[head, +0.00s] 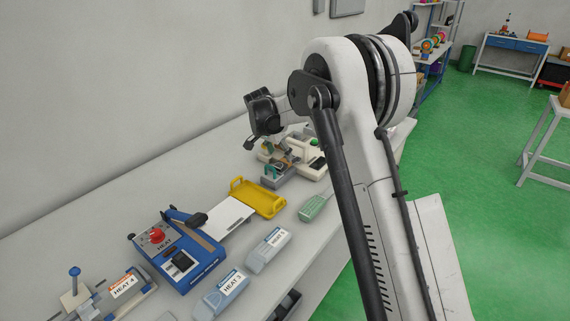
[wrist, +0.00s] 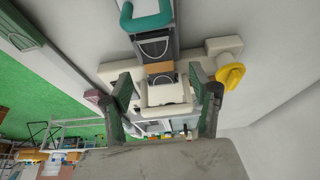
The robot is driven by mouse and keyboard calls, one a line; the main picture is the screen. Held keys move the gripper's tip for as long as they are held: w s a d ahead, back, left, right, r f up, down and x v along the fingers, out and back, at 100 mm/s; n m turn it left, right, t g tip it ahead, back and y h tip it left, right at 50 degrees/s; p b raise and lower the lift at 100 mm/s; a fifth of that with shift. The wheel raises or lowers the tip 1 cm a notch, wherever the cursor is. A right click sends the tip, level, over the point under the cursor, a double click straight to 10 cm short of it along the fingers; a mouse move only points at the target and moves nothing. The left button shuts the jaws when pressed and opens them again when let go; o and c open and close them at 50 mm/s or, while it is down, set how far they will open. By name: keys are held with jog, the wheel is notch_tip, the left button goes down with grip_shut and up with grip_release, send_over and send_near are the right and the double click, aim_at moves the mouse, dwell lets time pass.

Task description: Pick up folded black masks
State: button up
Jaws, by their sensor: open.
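Dark, flat pieces with pale curved outlines, which look like folded black masks (wrist: 154,48), lie in the white fixture in the wrist view. A tan strip (wrist: 160,67) crosses between them, and a teal handle (wrist: 147,20) stands beside them. My gripper (wrist: 164,105) is open, with one finger on each side of the fixture's pale end part (wrist: 166,94). I cannot tell whether the fingers touch it. In the head view the wrist hangs above the fixture (head: 305,163) on the bench; the masks there are too small to make out.
A yellow knob (wrist: 230,76) sticks out beside the fixture. On the bench (head: 115,202) are a yellow tray (head: 266,210), a blue heat press (head: 200,272), grey boxes marked HEAT (head: 262,259), and a green tool (head: 314,208). The wall runs close behind the bench.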

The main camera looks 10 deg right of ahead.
aim_at(284, 162)
jog(key=x, duration=0.4)
jog(key=shift+d+f, duration=0.15)
jog(key=shift+f, duration=0.2)
jog(key=c, duration=1)
